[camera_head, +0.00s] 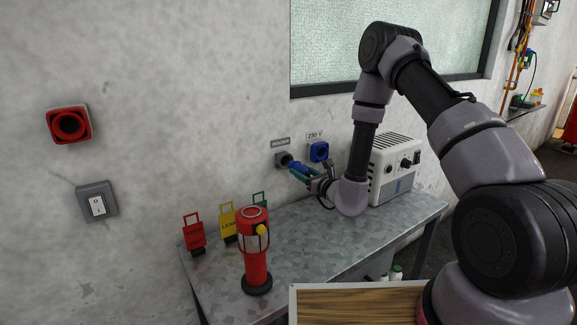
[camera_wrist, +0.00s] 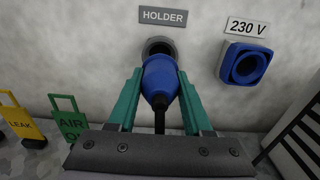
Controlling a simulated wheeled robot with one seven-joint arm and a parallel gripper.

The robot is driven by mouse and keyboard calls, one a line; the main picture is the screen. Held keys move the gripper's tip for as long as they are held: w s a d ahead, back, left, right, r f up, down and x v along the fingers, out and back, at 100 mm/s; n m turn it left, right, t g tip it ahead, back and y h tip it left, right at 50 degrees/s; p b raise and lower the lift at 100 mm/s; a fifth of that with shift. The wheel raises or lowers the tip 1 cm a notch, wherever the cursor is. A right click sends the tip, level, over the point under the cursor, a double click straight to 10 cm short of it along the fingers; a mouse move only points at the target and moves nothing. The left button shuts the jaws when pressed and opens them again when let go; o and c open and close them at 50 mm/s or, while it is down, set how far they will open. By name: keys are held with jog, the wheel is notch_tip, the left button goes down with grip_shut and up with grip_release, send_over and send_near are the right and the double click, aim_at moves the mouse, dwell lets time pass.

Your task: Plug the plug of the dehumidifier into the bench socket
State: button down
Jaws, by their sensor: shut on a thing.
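The blue plug (camera_wrist: 160,82) sits between the green fingers of my gripper (camera_wrist: 160,92), its front at the grey round holder (camera_wrist: 157,46) under the HOLDER sign. I cannot tell how deep its front end is in the holder. A black cable leaves its back end. In the head view my gripper (camera_head: 301,173) is shut on the plug, close to the wall. The blue 230 V socket (camera_head: 319,151) is on the wall just right of the holder and is empty; it also shows in the wrist view (camera_wrist: 246,66). The white dehumidifier (camera_head: 390,172) stands on the bench at the right.
The grey bench (camera_head: 305,235) runs along the wall. A red lamp-like post (camera_head: 256,250) and red (camera_head: 194,236), yellow (camera_head: 228,224) and green (camera_head: 260,200) tags stand at its left end. A wooden-topped surface (camera_head: 355,305) is in front. The bench middle is clear.

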aim_at(306, 174)
jog(key=shift+s+d, duration=0.1)
jog(key=shift+v, duration=2.4)
jog(key=w+d+n, duration=0.8)
jog(key=d+n, duration=0.1)
jog(key=d, duration=0.5)
jog(key=x, duration=0.7)
jog(key=shift+x, duration=1.9)
jog(key=shift+c, duration=1.2)
grip_release()
